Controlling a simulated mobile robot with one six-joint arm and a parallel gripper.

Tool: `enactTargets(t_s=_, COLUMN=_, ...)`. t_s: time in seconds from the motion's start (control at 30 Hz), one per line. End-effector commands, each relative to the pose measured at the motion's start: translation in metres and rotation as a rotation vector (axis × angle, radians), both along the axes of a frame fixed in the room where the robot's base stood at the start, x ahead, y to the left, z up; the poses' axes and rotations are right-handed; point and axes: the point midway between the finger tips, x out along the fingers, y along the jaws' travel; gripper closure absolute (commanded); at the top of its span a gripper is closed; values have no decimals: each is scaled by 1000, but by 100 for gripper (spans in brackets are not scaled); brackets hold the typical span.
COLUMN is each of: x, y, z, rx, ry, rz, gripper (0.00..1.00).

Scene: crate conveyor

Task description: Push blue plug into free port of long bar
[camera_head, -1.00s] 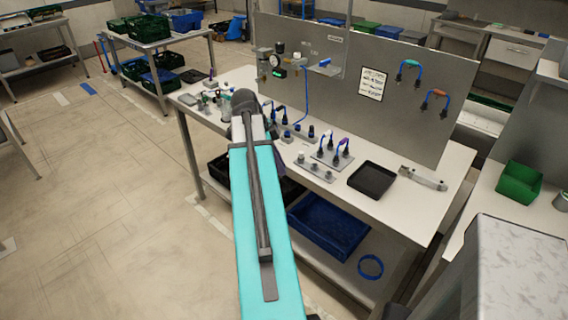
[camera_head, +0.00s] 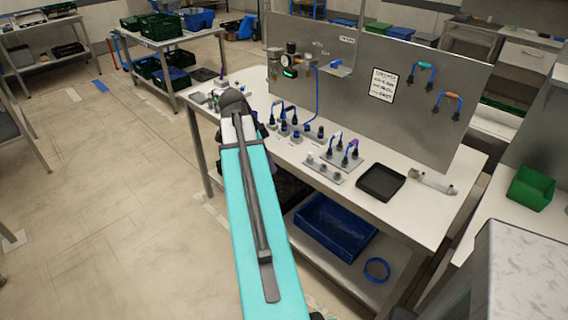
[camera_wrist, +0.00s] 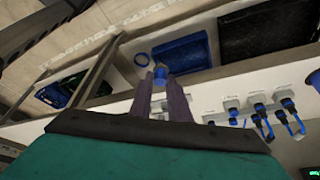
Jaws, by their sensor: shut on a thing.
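In the wrist view my gripper (camera_wrist: 161,88) has two purple fingers shut on a small blue piece, which looks like the blue plug (camera_wrist: 160,72). The plug sits between the fingertips, and its lower end is hidden by them. In the head view my arm hides the gripper and plug. A row of grey sockets (camera_wrist: 256,99) with blue cables shows right of the fingers, apart from the held plug. The row also shows on the bench in the head view (camera_head: 291,133). I cannot tell which piece is the long bar or which port is free.
An upright grey panel (camera_head: 430,105) backs the bench. A blue crate (camera_head: 335,228) and a blue ring (camera_head: 377,269) lie on the shelf below.

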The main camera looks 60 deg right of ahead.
Motion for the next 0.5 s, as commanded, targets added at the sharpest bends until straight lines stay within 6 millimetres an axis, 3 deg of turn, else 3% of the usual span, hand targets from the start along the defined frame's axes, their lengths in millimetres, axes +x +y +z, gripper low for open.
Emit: enactTargets(t_s=0.5, x=134, y=98, z=16, rx=-2, ry=-2, rz=661, gripper=100)
